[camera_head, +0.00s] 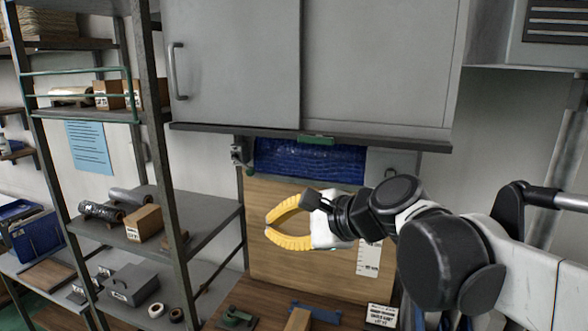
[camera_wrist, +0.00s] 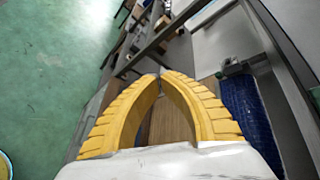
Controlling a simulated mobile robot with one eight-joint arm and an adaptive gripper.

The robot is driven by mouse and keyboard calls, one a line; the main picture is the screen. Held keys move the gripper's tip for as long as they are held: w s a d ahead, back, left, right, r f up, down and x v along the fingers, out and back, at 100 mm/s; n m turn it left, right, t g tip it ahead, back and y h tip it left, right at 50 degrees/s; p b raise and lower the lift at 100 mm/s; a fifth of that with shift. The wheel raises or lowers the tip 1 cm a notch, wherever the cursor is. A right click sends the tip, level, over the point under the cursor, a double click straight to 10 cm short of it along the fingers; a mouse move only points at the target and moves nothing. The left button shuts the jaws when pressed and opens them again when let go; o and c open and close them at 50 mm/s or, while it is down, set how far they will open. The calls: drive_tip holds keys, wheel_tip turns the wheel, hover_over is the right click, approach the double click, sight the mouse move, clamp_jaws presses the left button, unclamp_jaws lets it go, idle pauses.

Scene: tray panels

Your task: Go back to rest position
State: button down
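My gripper (camera_head: 267,226) has two yellow ribbed fingers and is held in the air in front of a tan wooden board, to the right of the metal shelf rack. In the wrist view the two fingertips (camera_wrist: 161,76) come together, with a bowed empty gap behind them. The gripper is shut and nothing is held in it. My arm reaches in from the right side of the head view.
A metal rack (camera_head: 173,204) with boxes and rolls stands at left. A grey cabinet (camera_head: 380,65) hangs above, over the wooden board (camera_head: 290,265). A wooden bench (camera_head: 270,318) with small items lies below. Green floor (camera_wrist: 50,60) shows in the wrist view.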

drive_tip(key=s+d+f+n+h+b, duration=0.3)
drive_tip(key=d+f, duration=0.4)
drive_tip(key=f, duration=0.5)
drive_tip(key=s+d+f+n+h+b, duration=0.3)
drive_tip(key=s+d+f+n+b, duration=0.3)
drive_tip(key=f, duration=0.6)
drive_tip(key=s+d+f+n+h+b, duration=0.4)
drive_tip(key=s+d+f+b, duration=0.3)
drive_tip(key=d+f, duration=0.3)
wheel_tip(320, 180, down, 2)
drive_tip(key=shift+d+f+n+g, duration=0.2)
drive_tip(key=shift+f+n+g, duration=0.1)
drive_tip(key=shift+g, duration=0.1)
